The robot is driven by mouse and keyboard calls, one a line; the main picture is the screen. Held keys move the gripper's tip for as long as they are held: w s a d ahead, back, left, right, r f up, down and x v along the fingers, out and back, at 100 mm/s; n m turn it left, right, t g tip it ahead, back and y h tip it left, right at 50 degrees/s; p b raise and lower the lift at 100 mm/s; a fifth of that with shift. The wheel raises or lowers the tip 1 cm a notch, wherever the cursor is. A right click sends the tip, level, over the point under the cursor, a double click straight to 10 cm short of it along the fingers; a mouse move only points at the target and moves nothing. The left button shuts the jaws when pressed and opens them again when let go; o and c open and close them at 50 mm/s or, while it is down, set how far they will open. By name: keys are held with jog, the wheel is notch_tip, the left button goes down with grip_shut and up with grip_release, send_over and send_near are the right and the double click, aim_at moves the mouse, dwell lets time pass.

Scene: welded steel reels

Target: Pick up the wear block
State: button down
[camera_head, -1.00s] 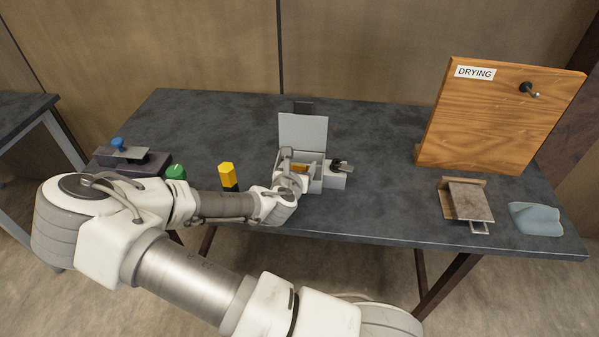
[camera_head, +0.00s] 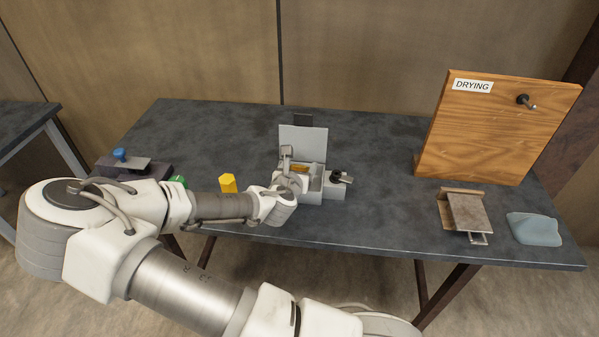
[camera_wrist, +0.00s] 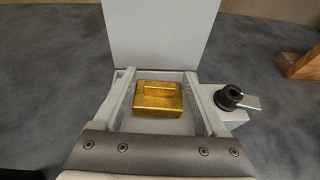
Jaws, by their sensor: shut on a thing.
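The wear block, which I take to be the brass-coloured block (camera_wrist: 160,98), lies in an open grey box (camera_wrist: 226,119) in the wrist view. It has a raised step on top. In the head view a small orange part of the block (camera_head: 299,167) shows past my wrist. My gripper (camera_wrist: 160,88) reaches into the box with a finger along each side of the block, and it is shut on the block. In the wrist view the block looks low, near the box floor. I cannot tell whether it is clear of the floor.
The box's lid (camera_head: 304,143) stands open behind it, and a black-knobbed latch (camera_head: 338,177) is on its right. A yellow post (camera_head: 228,184) stands left of my wrist. Right are a clamp-like plate (camera_head: 468,212), a bluish block (camera_head: 534,229) and the DRYING board (camera_head: 492,130).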

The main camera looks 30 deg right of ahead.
jog(key=s+d+r, duration=0.2)
jog(key=s, duration=0.1)
jog(key=s+d+r+p, duration=0.1)
jog(key=s+d+r, duration=0.1)
jog(key=r, duration=0.1)
jog(key=shift+s+d, duration=0.35)
jog(key=shift+s, duration=0.05)
jog(key=shift+r+p, duration=0.3)
jog(key=shift+p, duration=0.55)
jog(key=shift+s+d+r+p, duration=0.25)
jog(key=shift+s+r+p, duration=0.05)
jog(key=shift+p, duration=0.95)
jog(key=s+d+p, duration=0.1)
jog(key=p, duration=0.1)
jog(key=s+d+r+p, duration=0.1)
jog(key=p, duration=0.2)
jog(key=shift+s+r, duration=0.1)
jog(key=shift+s, duration=0.2)
